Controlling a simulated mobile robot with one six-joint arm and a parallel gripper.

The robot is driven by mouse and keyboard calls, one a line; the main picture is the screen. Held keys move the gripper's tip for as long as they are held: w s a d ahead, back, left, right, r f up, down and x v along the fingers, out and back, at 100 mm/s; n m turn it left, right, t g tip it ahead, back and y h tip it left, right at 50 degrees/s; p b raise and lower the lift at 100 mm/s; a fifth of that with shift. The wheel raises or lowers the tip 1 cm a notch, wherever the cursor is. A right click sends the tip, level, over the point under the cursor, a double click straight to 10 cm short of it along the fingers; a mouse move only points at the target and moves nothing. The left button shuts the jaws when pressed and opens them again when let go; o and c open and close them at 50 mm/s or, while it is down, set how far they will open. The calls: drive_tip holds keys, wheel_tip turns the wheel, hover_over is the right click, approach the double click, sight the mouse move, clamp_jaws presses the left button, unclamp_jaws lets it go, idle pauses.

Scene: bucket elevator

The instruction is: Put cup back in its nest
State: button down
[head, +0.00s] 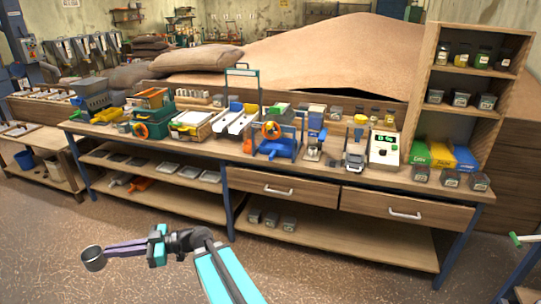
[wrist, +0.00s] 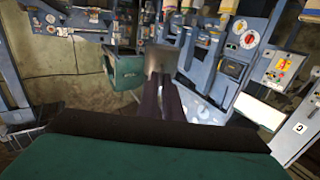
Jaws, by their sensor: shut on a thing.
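The cup (head: 94,264) is a small grey metal cup held at the end of the long purple fingers of my gripper (head: 110,250). In the head view it is at the lower left, above the speckled floor and well in front of the workbench. In the wrist view the cup (wrist: 160,58) is a blurred grey shape at the tips of the dark fingers (wrist: 166,98), which are close together on it. I cannot pick out its nest in either view.
A long wooden workbench (head: 330,172) crosses the head view, crowded with small machines, jars and a scale (head: 384,148). A shelf unit (head: 430,75) with jars stands at the right. In the wrist view, blue-grey machines (wrist: 235,70) stand beyond the cup. Floor (head: 150,215) before the bench is clear.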

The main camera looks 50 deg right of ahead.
drive_tip(key=shift+s+a, duration=0.15)
drive_tip(key=shift+s, duration=0.4)
drive_tip(key=shift+d, duration=0.3)
